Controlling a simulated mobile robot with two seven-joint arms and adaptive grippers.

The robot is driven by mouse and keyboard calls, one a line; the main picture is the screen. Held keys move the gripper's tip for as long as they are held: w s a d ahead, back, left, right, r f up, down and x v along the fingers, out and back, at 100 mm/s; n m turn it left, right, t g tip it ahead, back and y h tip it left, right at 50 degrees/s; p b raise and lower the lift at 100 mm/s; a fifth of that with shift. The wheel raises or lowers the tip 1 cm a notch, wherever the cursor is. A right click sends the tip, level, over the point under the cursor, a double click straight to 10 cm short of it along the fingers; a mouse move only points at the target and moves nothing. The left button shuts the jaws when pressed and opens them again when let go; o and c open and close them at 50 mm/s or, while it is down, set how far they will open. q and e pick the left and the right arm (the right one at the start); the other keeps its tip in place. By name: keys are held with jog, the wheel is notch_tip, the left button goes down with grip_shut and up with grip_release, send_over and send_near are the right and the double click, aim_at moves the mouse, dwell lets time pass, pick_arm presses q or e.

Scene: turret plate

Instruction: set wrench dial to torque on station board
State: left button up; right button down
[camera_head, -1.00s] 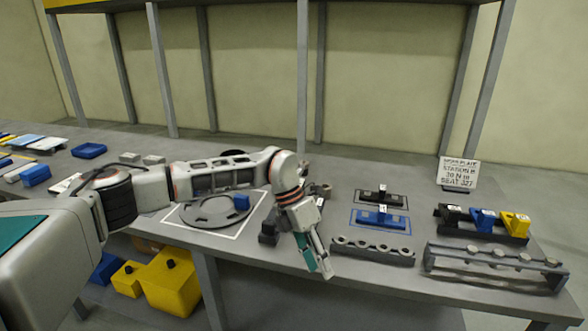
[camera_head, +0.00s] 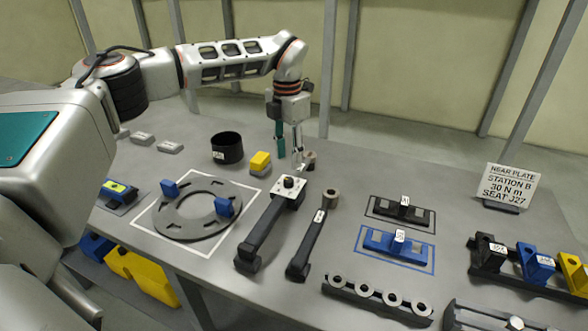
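The station board (camera_head: 508,187) is a white sign at the right, reading "NEAR PLATE, STATION B, 30 N m, SEAT J27". A long dark tool, which looks like the wrench (camera_head: 264,225), lies on the table. Its far end has a pale plate with a dark round knob, seemingly the dial (camera_head: 289,183); its setting is too small to read. My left gripper (camera_head: 289,160) points down just beyond the knob, with its teal-padded finger and grey finger apart and nothing seen between them. I cannot tell its height above the table. My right gripper is not in view.
A slimmer dark bar (camera_head: 307,244) lies right of the wrench. A dark ring plate (camera_head: 180,228) with blue blocks lies left. Blue (camera_head: 397,246) and black holders, and a socket rail (camera_head: 374,300), are right.

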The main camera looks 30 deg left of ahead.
aim_at(289, 179)
pick_arm(q)
jog(key=shift+s+d+f+p, duration=0.1)
jog(key=shift+f+p, duration=0.25)
jog(key=shift+f, duration=3.25)
grip_shut()
